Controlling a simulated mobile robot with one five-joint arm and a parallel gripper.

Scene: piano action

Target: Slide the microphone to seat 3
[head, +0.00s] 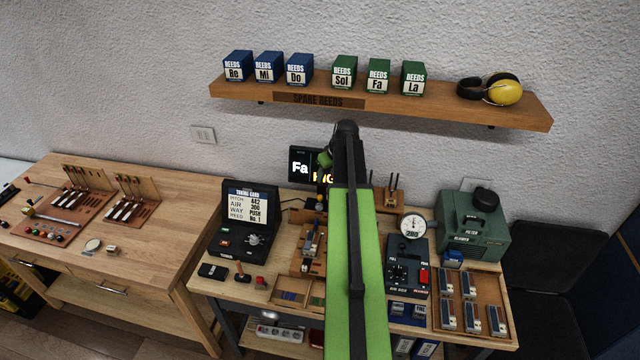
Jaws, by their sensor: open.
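My green arm comes up from the bottom centre and bends down past its black elbow. My gripper (319,202) is small and dark, partly beside and behind the arm, over the bench in front of the display. It is open, and I see nothing between its jaws. I cannot clearly make out the microphone or the numbered seats. A wooden fixture (296,262) with grey and dark parts stands just below my gripper, left of the arm.
An open black tuning case (246,218) is left; a dial gauge (412,228), a black box with a red button (407,267), a green blower (472,228) and a wooden tray (440,314) are right. A shelf (430,105) hangs above.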

